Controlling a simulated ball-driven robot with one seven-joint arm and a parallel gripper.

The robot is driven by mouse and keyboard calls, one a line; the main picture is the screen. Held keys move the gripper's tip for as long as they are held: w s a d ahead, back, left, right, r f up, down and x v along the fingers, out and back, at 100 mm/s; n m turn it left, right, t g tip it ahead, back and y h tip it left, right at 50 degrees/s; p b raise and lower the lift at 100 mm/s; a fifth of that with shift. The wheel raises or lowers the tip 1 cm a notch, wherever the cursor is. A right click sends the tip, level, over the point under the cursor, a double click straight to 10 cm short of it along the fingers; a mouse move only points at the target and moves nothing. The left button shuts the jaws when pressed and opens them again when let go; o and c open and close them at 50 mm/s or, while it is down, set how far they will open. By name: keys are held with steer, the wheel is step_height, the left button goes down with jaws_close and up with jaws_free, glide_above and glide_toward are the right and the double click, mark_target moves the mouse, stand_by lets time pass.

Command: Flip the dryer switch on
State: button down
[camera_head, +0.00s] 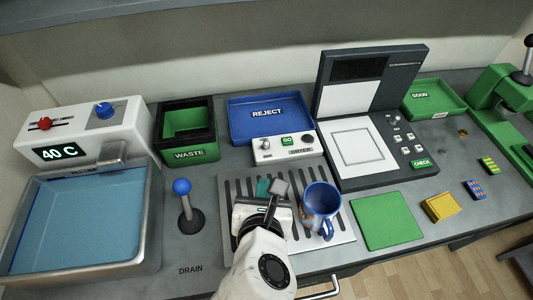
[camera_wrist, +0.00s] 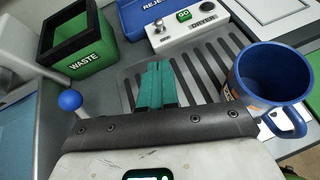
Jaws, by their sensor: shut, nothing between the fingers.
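The dryer control is a small white box (camera_head: 289,148) with a green GO panel, behind the slotted metal rack (camera_head: 240,190). It also shows at the top of the wrist view (camera_wrist: 186,24). A small metal switch (camera_wrist: 195,9) stands on it left of a dark round knob; I cannot tell which way it is set. My gripper (camera_head: 263,186) is over the rack, in front of the box and apart from it. Its teal fingers (camera_wrist: 157,84) are together and empty, pointing toward the box.
A blue mug (camera_head: 321,204) stands on the rack just right of my gripper. A blue-knobbed drain lever (camera_head: 183,188) stands to the left. The green waste bin (camera_head: 187,155) and blue reject tray (camera_head: 233,111) are behind. A water basin (camera_head: 143,215) is at far left.

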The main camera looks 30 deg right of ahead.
steer(key=f+b, duration=0.2)
steer(key=f, duration=0.1)
steer(key=shift+w+d+f+b, duration=0.2)
steer(key=shift+w+f+b, duration=0.1)
steer(key=shift+w+b, duration=0.1)
glide_toward(266, 148)
steer(key=f, duration=0.3)
steer(key=shift+w+d+f, duration=0.2)
steer(key=shift+w+f, duration=0.05)
steer(key=shift+w, duration=0.1)
steer(key=w+d, duration=0.1)
steer(key=w, duration=0.1)
steer(key=shift+w+d+r, duration=0.35)
steer(key=shift+w+d, duration=0.05)
steer(key=shift+w+d+r+p, duration=0.1)
steer(key=shift+w+d+p, duration=0.2)
steer(key=shift+w, duration=0.15)
steer(key=shift+w+r, duration=0.1)
steer(key=shift+w, duration=0.05)
